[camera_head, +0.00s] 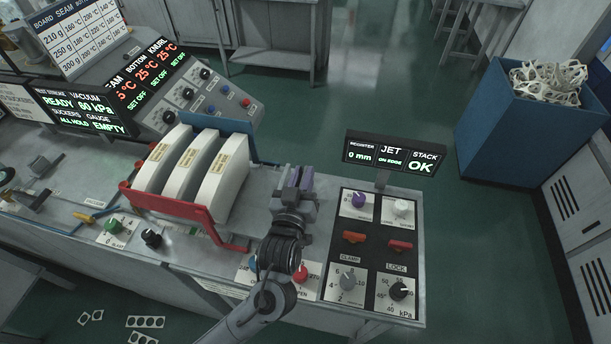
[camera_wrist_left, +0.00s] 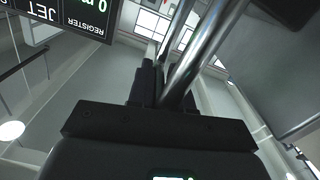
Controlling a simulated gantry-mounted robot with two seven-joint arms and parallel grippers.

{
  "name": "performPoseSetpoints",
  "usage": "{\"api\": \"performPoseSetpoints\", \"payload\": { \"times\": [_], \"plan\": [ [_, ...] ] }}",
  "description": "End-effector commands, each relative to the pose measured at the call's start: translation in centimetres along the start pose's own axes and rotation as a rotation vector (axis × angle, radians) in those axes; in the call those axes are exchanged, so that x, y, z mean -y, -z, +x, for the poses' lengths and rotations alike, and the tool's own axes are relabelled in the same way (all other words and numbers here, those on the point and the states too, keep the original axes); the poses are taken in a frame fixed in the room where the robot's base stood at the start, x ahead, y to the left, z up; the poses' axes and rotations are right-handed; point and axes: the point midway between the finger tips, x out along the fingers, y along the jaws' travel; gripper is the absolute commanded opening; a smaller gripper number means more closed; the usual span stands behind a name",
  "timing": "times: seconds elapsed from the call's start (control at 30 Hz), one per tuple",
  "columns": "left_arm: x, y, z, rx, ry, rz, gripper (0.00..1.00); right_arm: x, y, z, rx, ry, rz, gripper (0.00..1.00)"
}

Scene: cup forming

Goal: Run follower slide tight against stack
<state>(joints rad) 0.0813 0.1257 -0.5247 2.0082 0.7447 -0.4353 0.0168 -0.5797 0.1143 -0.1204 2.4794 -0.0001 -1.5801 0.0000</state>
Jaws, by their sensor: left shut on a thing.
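The stack (camera_head: 192,165) is a row of thick white curved blocks with yellow labels, standing upright in a red-fronted holder (camera_head: 170,207) on the bench in the head view. My left gripper (camera_head: 294,181) is to the right of the stack, apart from it, and shut on a small purple-grey piece (camera_head: 307,176). I cannot tell for sure whether this piece belongs to the follower slide; the fingers hide part of it. In the left wrist view, two bright steel rods (camera_wrist_left: 205,45) run past the dark gripper body. My right gripper is not in view.
A blue plate (camera_head: 240,128) stands behind the stack. A control panel (camera_head: 375,245) with knobs and red switches lies to the right, under a display (camera_head: 390,155) reading 0 mm, ON EDGE and STACK OK. A blue bin (camera_head: 510,125) stands on the floor at right.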

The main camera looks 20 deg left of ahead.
Motion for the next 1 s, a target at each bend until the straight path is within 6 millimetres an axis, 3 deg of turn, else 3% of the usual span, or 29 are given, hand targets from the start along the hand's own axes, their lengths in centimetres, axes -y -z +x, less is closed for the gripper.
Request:
{"api": "performPoseSetpoints", "payload": {
  "times": [0.2,0.4,0.57,0.83,0.87,1.0],
  "plan": [
    [6.2,1.4,0.0,-0.003,0.012,0.006,0.00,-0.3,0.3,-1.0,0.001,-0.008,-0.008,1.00],
    [10.9,2.3,0.0,-0.002,0.012,0.004,0.00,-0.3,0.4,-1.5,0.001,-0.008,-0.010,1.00],
    [12.4,2.6,0.0,-0.003,0.010,0.000,0.00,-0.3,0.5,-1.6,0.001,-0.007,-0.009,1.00],
    [12.4,2.6,0.0,-0.003,0.009,-0.001,0.00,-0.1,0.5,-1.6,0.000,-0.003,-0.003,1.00],
    [12.4,2.6,0.0,-0.003,0.009,-0.001,0.21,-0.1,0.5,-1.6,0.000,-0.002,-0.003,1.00],
    [12.4,2.6,0.0,-0.003,0.008,-0.001,0.40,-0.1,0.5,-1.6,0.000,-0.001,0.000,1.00]
  ]
}}
